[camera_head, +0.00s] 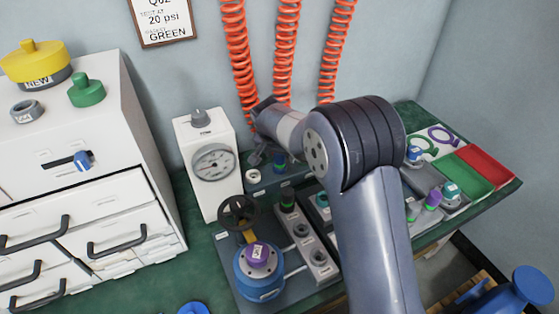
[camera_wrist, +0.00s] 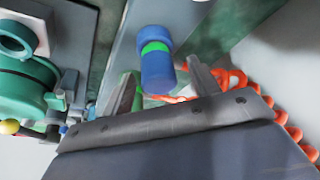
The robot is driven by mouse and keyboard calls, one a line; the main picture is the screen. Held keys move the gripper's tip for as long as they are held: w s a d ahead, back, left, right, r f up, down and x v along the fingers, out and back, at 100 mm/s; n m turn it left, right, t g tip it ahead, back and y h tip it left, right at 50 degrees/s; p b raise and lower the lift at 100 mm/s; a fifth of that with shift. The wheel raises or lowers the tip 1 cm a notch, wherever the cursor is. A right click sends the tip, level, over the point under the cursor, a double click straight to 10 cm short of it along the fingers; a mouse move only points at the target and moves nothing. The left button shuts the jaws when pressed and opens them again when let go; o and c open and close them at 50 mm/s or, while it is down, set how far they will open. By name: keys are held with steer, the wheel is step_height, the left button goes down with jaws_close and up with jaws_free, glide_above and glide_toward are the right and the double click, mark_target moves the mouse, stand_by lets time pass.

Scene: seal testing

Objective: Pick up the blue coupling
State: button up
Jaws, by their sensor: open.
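The blue coupling (camera_wrist: 157,70) has a green band around its middle and shows near the centre of the wrist view. It stands on a grey strip. In the head view the blue coupling (camera_head: 281,160) is a small shape by the back of the bench, close to my gripper (camera_head: 266,157). In the wrist view my gripper (camera_wrist: 161,80) is open, with one finger to the left of the coupling and one to the right. I see no clear contact between fingers and coupling. The fingers are small and partly hidden in the head view.
A white gauge box (camera_head: 208,165) stands left of my gripper. A blue pot with a purple cap (camera_head: 259,256) and a dark handwheel (camera_head: 238,213) are in front. Orange coiled hoses (camera_head: 286,55) hang behind. Green and red trays (camera_head: 483,162) lie at the right.

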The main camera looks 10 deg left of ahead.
steer(key=c, duration=1.1)
